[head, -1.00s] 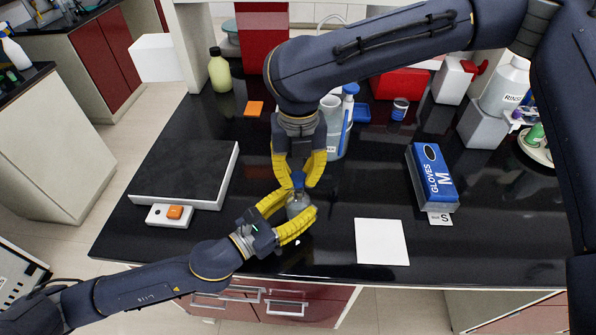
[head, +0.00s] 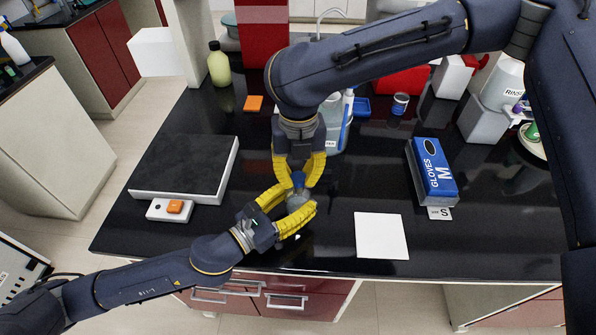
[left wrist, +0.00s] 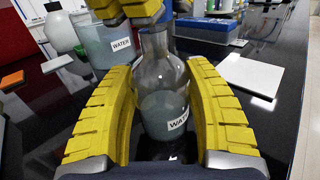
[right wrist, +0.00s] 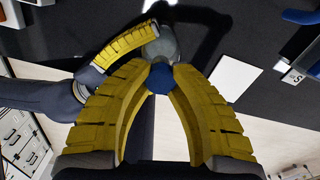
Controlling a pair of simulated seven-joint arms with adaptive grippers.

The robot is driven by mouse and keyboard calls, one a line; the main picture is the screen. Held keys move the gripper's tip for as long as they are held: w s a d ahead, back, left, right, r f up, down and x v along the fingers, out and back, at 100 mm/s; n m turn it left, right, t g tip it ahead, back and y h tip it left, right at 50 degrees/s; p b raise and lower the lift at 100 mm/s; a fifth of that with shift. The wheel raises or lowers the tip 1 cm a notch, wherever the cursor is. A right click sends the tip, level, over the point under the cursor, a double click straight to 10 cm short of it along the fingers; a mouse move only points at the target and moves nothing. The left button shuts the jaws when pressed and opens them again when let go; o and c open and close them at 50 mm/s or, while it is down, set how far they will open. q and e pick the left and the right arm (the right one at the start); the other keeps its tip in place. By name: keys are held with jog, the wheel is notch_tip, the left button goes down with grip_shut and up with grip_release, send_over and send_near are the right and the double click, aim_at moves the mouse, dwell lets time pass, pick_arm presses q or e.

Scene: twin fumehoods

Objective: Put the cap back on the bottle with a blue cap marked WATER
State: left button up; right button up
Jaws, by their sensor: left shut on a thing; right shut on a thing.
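The clear bottle (left wrist: 161,95) marked WATER stands upright, part filled with liquid, between the yellow fingers of my left gripper (left wrist: 163,120), which is shut on it. It also shows in the head view (head: 299,204). My right gripper (right wrist: 158,80) is shut on the blue cap (right wrist: 158,79), above the bottle. In the head view the blue cap (head: 298,180) sits between the right fingertips at the bottle's mouth. Whether the cap is seated on the neck cannot be told, as the right fingers hide the mouth in the left wrist view.
A white sheet (head: 381,236) lies right of the bottle, and a blue glove box (head: 432,172) beyond it. A grey-topped slab (head: 184,168) and a white device with an orange top (head: 170,210) are at left.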

jog(key=shift+f, duration=0.3)
jog(key=shift+f, duration=0.55)
dwell(0.6)
pick_arm(q)
grip_shut()
